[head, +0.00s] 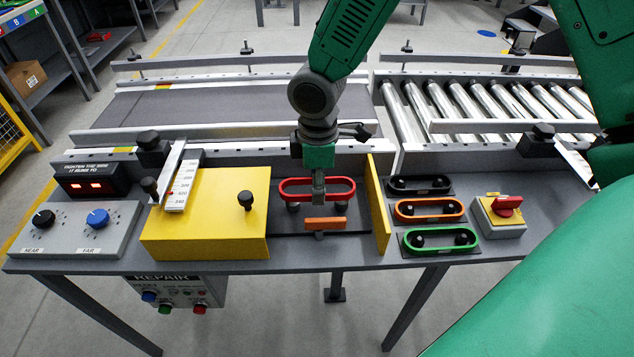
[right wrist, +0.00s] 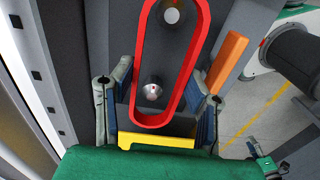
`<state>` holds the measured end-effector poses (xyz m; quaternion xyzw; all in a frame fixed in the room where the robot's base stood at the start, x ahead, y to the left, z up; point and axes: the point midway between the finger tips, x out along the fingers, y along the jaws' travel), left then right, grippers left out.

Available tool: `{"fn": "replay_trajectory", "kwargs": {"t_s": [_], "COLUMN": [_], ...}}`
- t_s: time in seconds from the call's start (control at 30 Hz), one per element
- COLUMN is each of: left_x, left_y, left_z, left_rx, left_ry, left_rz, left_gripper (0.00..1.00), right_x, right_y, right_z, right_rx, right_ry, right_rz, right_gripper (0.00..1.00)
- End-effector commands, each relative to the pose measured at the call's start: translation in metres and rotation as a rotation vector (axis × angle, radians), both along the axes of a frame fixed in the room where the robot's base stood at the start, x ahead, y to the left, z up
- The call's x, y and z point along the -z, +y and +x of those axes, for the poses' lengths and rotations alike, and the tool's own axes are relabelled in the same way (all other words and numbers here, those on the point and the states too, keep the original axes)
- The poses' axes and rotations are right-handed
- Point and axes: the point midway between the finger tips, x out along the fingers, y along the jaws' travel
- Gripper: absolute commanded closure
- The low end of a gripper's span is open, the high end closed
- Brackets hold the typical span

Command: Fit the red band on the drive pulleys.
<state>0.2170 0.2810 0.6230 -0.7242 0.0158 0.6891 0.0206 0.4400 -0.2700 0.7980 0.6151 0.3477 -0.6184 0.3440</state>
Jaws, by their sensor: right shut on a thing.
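The red band (head: 290,183) is a long closed loop at the middle of the bench. My right gripper (head: 318,192) comes down from above and is shut on it. In the right wrist view the red band (right wrist: 141,70) reaches away from between the fingers of my right gripper (right wrist: 158,108). The drive pulleys, one at left (head: 293,208) and one at right (head: 341,207), show just below the band in the head view. In the wrist view, a near pulley (right wrist: 152,88) and a far pulley (right wrist: 171,15) appear inside the loop. The band looks held above them. My left gripper is out of view.
A yellow box cover (head: 205,220) stands left of the pulleys and a yellow upright plate (head: 377,205) right. An orange bar (head: 325,224) lies in front. Black (head: 419,184), orange (head: 429,209) and green (head: 440,240) bands sit at right, near a red switch (head: 506,206).

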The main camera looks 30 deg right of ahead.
Motion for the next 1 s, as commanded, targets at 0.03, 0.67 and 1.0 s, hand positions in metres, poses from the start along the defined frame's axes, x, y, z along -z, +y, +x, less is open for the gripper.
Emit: {"fn": "replay_trajectory", "kwargs": {"t_s": [0.03,0.67,1.0], "left_x": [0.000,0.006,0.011], "left_y": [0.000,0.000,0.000], "left_z": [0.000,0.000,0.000], "left_rx": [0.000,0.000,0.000], "left_ry": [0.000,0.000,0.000], "left_rz": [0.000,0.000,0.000], "left_gripper": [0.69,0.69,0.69], "right_x": [0.000,0.015,0.029], "right_y": [0.000,0.000,0.000], "right_z": [0.000,0.000,0.000], "right_rx": [0.000,0.000,0.000], "right_ry": [0.000,0.001,0.000], "right_rz": [0.000,0.001,0.000], "right_gripper": [0.83,0.83,0.83]}}
